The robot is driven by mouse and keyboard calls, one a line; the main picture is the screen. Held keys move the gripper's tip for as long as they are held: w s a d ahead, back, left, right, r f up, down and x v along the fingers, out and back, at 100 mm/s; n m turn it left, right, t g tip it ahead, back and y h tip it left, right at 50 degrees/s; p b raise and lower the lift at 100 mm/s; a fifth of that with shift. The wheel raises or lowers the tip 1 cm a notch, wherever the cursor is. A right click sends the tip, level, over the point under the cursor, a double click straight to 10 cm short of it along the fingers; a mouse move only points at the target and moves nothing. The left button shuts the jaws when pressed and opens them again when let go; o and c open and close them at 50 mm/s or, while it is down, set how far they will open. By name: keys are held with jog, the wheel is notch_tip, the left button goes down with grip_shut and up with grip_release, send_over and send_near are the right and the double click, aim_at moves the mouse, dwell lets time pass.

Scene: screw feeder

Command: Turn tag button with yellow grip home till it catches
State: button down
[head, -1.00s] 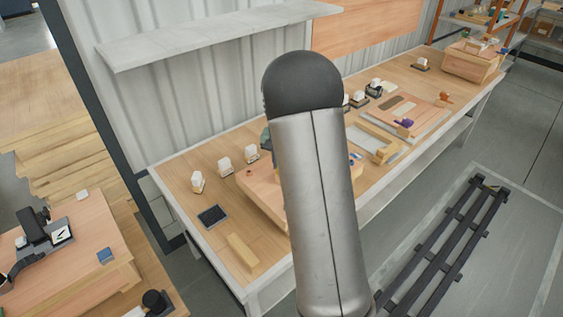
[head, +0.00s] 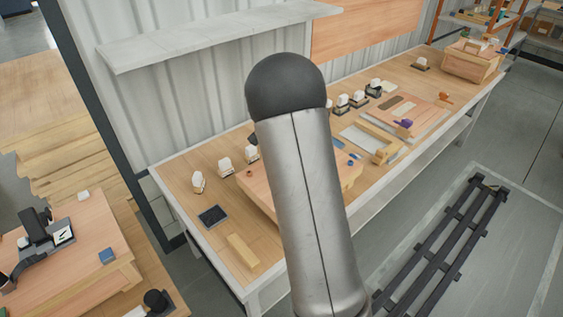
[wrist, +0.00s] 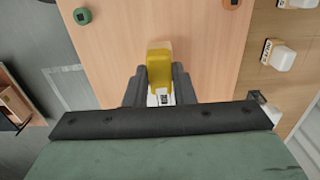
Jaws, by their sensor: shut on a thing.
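In the wrist view, a yellow grip (wrist: 159,60) stands over a light wooden surface, with a white piece with dark marks (wrist: 163,97) at its near end. My gripper (wrist: 159,84) is shut on the yellow grip, one dark finger on each side. The tag button's seat is hidden under the grip, so I cannot tell how far it is turned. In the head view my arm covers my gripper and the grip. The wooden box (head: 258,192) on the bench shows partly behind my arm.
White labelled blocks (wrist: 281,56) stand to the right. On the bench (head: 180,172) lie a dark tray (head: 212,215) and a wooden bar (head: 242,250).

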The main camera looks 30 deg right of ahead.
dwell(0.4)
jog(key=c, duration=1.2)
grip_release()
jog(key=shift+r, duration=0.1)
notch_tip(320, 180, up, 17)
jog(key=shift+r, duration=0.2)
jog(key=s+a+f+n, duration=0.3)
jog(key=s+a+n, duration=0.2)
jog(key=s, duration=0.4)
jog(key=s+a+f+n, duration=0.3)
jog(key=s+a+n, duration=0.2)
jog(key=s, duration=0.5)
jog(key=s+a+f+n, duration=0.3)
jog(key=s+a+n, duration=0.2)
jog(key=s, duration=0.5)
jog(key=shift+a+f, duration=0.35)
jog(key=shift+a, duration=0.5)
